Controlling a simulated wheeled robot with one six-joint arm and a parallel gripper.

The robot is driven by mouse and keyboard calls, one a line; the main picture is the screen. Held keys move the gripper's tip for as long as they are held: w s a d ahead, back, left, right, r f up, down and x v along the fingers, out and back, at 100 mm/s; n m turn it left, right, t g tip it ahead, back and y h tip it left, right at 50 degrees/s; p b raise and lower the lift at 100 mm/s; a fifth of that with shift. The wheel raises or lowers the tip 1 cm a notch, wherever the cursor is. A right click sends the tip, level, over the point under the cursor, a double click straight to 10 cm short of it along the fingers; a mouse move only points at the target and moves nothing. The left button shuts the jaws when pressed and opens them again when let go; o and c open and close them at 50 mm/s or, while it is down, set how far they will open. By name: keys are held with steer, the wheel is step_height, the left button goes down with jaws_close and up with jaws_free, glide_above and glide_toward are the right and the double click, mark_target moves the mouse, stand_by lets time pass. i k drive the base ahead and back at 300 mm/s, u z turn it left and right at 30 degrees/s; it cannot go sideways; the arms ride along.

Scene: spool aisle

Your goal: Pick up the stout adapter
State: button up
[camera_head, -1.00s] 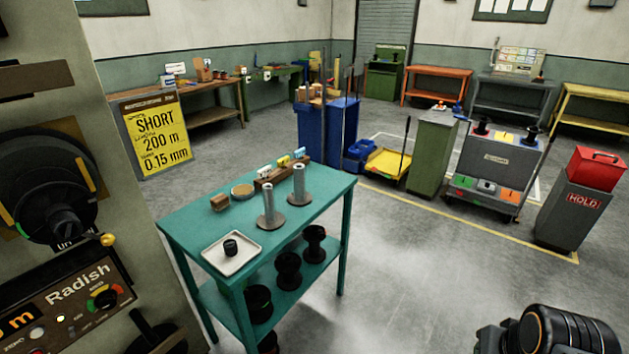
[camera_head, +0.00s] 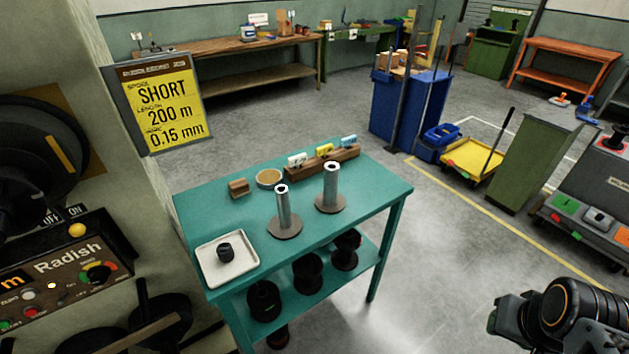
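A short, thick black piece (camera_head: 225,252), which looks like the stout adapter, stands in a white tray (camera_head: 246,279) at the front left corner of the teal table (camera_head: 370,207). No second adapter shows in the tray. The dark end of my arm, with my gripper (camera_head: 507,318), is at the lower right, over the floor and well apart from the table. The fingers are small and partly hidden, so I cannot tell whether they are open.
Two grey posts on round bases (camera_head: 284,212) (camera_head: 331,190) stand right of the tray. A round dish (camera_head: 269,178), a small wooden block (camera_head: 238,188) and a tag rack (camera_head: 335,163) line the back. Black spools (camera_head: 307,273) fill the lower shelf.

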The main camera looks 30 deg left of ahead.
mark_target(329, 202)
steer(key=u, duration=0.95)
steer(key=i, duration=0.95)
steer(key=u, duration=0.95)
